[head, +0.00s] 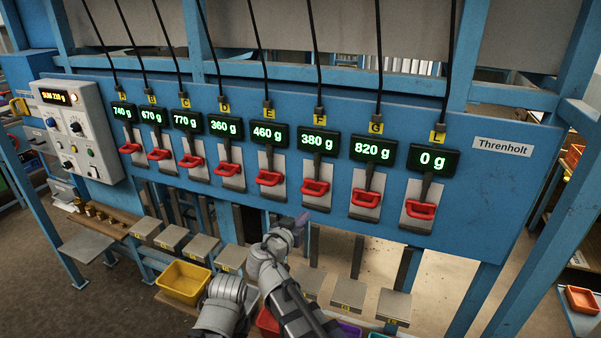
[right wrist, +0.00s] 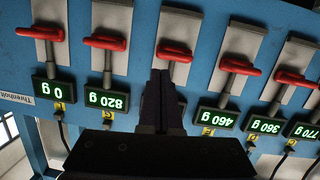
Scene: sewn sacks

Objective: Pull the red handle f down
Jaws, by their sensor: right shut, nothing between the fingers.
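The red handle f (head: 315,187) is on a pale plate of the blue panel, below the yellow F tag (head: 319,114) and a display (head: 317,143) reading 380 g. My right gripper (head: 303,217) is just below and slightly left of it in the head view. In the right wrist view, which is upside down, the shut fingers (right wrist: 160,76) point at handle f (right wrist: 174,50) and cover its display and part of its stem. Nothing is between the fingers. I cannot tell whether they touch the handle. My left gripper is not in view.
Red handle E (head: 268,178) and red handle G (head: 365,198) flank handle f closely. Other handles line the panel. Below stand small grey platforms, a yellow bin (head: 183,281) and a red bin (head: 268,321). A grey control box (head: 79,130) is at the left.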

